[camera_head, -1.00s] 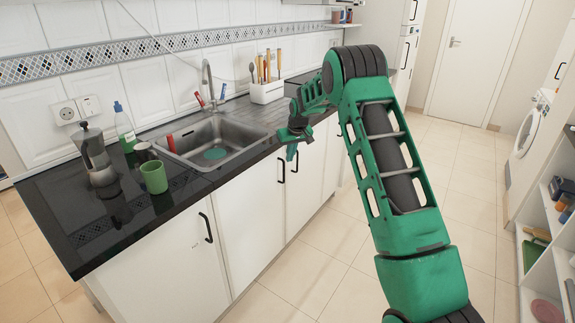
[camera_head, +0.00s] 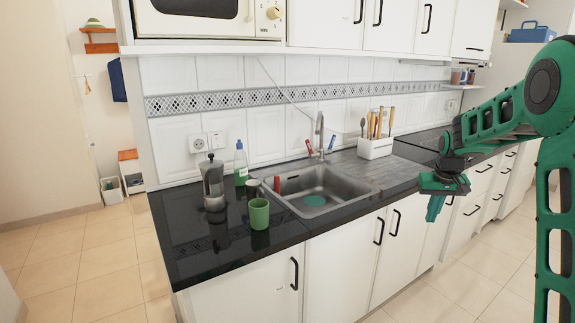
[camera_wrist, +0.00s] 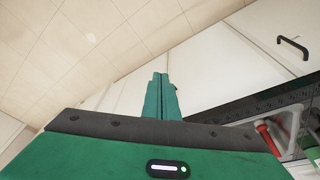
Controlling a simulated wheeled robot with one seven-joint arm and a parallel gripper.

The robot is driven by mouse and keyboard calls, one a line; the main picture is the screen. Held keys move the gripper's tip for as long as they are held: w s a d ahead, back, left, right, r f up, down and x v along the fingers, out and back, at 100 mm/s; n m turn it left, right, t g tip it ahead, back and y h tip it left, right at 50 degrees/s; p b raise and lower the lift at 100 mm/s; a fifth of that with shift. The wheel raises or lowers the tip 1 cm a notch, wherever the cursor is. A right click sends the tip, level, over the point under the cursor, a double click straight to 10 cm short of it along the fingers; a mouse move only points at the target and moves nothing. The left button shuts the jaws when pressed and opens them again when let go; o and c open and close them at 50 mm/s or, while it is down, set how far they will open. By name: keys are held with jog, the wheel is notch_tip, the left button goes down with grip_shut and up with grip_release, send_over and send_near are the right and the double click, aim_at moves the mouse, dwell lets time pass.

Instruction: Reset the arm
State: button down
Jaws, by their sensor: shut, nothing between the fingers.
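My arm, green and black, rises at the right edge of the head view and bends left. My gripper (camera_head: 435,207) hangs at its end in front of the cabinet doors, to the right of the sink (camera_head: 313,190), and points downward. In the wrist view my gripper (camera_wrist: 161,80) shows its two green fingers pressed together with nothing between them. It is apart from the counter and the cabinets.
A moka pot (camera_head: 213,183), a soap bottle (camera_head: 241,163) and a green cup (camera_head: 259,214) stand on the black counter (camera_head: 188,255) left of the sink. A microwave (camera_head: 208,18) hangs above. Tiled floor (camera_head: 80,260) is clear at left.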

jog(key=s+r+m+g, duration=0.1)
jog(key=s+r, duration=0.2)
jog(key=s, duration=0.9)
jog(key=s+r+m, duration=0.1)
jog(key=s+r, duration=0.1)
jog(key=s, duration=1)
jog(key=s+a+f+m+g, duration=0.1)
jog(key=s+a, duration=0.1)
jog(key=s, duration=0.9)
jog(key=s+a+f+m+y, duration=0.1)
jog(key=s+a+f, duration=0.1)
jog(key=s, duration=0.8)
jog(key=shift+s+a+f+g, duration=0.15)
jog(key=shift+s+f+g, duration=0.1)
jog(key=shift+s+g, duration=0.15)
jog(key=shift+w, duration=0.1)
jog(key=shift+w+f, duration=0.25)
jog(key=shift+w, duration=0.35)
